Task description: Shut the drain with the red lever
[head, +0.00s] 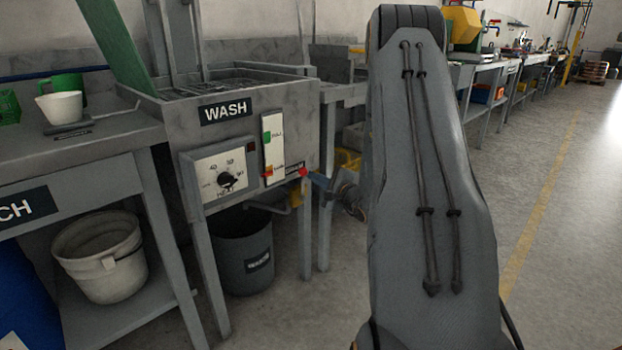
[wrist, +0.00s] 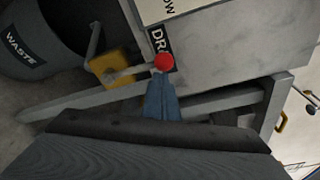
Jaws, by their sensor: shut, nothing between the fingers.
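The red lever's round knob (head: 303,172) is at the lower right front of the grey WASH tank (head: 285,110), beside a small label. In the wrist view the red knob (wrist: 164,62) covers part of the drain label (wrist: 157,40). A grey rod runs left from it to a yellow valve body (wrist: 112,68). My gripper (head: 314,177) is shut and empty, just right of the knob. Its blue fingers (wrist: 163,82) also show in the wrist view, with their tips right at the knob. I cannot tell whether they touch it.
A dark WASTE bin (head: 245,255) stands under the tank. A heater dial panel (head: 222,178) and a white gauge strip (head: 272,150) are on the tank front. A bench with a white bucket (head: 100,255) is at left. The floor (head: 560,200) at right is clear.

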